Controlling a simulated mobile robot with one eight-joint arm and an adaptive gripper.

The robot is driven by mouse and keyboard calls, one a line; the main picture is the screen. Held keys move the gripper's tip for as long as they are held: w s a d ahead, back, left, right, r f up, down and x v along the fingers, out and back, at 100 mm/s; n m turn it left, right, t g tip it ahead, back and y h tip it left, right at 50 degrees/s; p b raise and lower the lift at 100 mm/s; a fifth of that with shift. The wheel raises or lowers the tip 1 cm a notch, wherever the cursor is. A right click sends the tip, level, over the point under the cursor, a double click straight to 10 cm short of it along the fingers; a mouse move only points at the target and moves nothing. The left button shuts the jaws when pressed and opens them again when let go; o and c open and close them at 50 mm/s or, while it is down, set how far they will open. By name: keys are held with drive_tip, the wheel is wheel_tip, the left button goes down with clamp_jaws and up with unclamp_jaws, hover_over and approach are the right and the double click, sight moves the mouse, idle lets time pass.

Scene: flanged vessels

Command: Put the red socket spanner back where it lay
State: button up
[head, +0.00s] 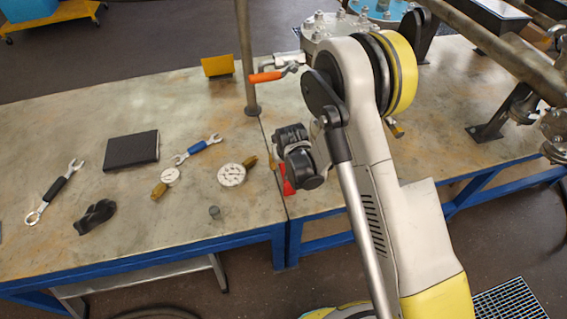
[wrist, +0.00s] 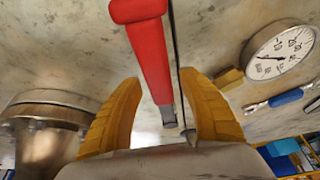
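The red socket spanner (wrist: 148,50) shows in the wrist view with its red handle toward the top and a short grey metal end pointing down between my fingers. In the head view only small red parts of it (head: 288,187) show below my wrist, near the seam of the two tabletops. My gripper (wrist: 160,80) has its two yellow fingers spread on either side of the spanner. Gaps show between it and both fingers. Whether the spanner rests fully on the table is hard to tell.
A white gauge (head: 232,175), a blue-handled spanner (head: 198,149), a black pad (head: 131,150), a black-handled spanner (head: 55,189) and a dark glove-like item (head: 95,216) lie on the left table. A post (head: 246,60) and an orange-handled valve (head: 266,76) stand behind. Pipework fills the right.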

drive_tip(key=shift+r, duration=0.1)
drive_tip(key=v, duration=1.2)
drive_tip(key=s+d+r+m+t, duration=0.1)
drive_tip(key=s+d+r, duration=0.2)
drive_tip(key=d+r, duration=0.35)
drive_tip(key=s+d+r, duration=0.4)
drive_tip(key=r, duration=0.5)
drive_tip(key=s+d+r, duration=0.2)
drive_tip(key=s+d, duration=0.1)
drive_tip(key=s, duration=0.1)
drive_tip(key=s+d+r+m+t, duration=0.1)
drive_tip(key=s+d+r, duration=0.1)
drive_tip(key=s, duration=0.3)
drive_tip(key=s+d+r+h, duration=0.1)
drive_tip(key=s+d+r, duration=0.1)
drive_tip(key=s, duration=0.3)
drive_tip(key=shift+s+d+r+m+t, duration=0.15)
drive_tip(key=shift+d+r+m+t, duration=0.2)
drive_tip(key=shift+d, duration=0.5)
drive_tip(key=shift+f, duration=0.1)
